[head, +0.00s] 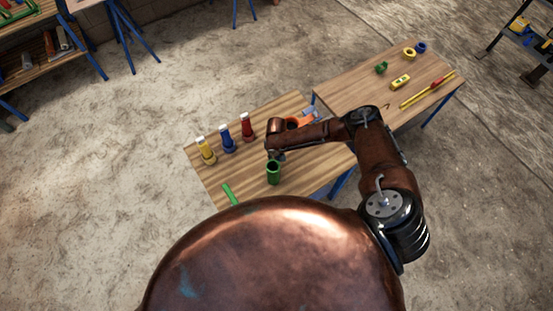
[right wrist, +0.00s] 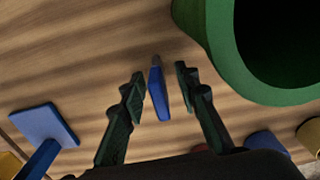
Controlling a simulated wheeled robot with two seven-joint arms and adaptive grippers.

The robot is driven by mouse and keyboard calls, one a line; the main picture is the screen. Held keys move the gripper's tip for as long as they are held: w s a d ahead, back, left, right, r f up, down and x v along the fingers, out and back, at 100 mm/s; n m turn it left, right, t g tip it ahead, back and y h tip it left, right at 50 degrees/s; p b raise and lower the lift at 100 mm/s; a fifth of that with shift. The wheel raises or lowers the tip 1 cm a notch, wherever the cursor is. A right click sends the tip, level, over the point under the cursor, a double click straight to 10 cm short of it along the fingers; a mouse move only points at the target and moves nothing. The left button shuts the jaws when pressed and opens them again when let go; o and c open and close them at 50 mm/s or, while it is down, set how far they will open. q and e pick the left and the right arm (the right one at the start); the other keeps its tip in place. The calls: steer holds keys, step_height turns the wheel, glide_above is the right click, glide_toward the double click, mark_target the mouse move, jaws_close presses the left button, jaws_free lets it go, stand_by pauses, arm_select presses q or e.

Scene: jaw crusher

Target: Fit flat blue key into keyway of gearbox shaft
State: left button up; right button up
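The flat blue key (right wrist: 159,97) shows in the right wrist view as a narrow blue piece with a greyish upper end. It lies between the two fingers of my right gripper (right wrist: 160,82), with a gap visible on both sides. The gripper is open. In the head view my right arm reaches over the near table and its gripper end (head: 275,154) is just behind a green hollow cylinder (head: 273,172). That cylinder's rim fills the upper right of the wrist view (right wrist: 218,50). The key is hidden in the head view. I cannot make out the gearbox shaft or keyway. My left gripper is not in view.
Yellow (head: 206,151), blue (head: 227,139) and red (head: 247,127) white-topped items stand along the near table's far left side. A green bar (head: 230,193) lies at its near edge. An orange object (head: 292,123) is partly behind my arm. A second table (head: 345,92) adjoins.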

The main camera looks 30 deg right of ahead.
jaws_close()
stand_by(0.3)
stand_by(0.4)
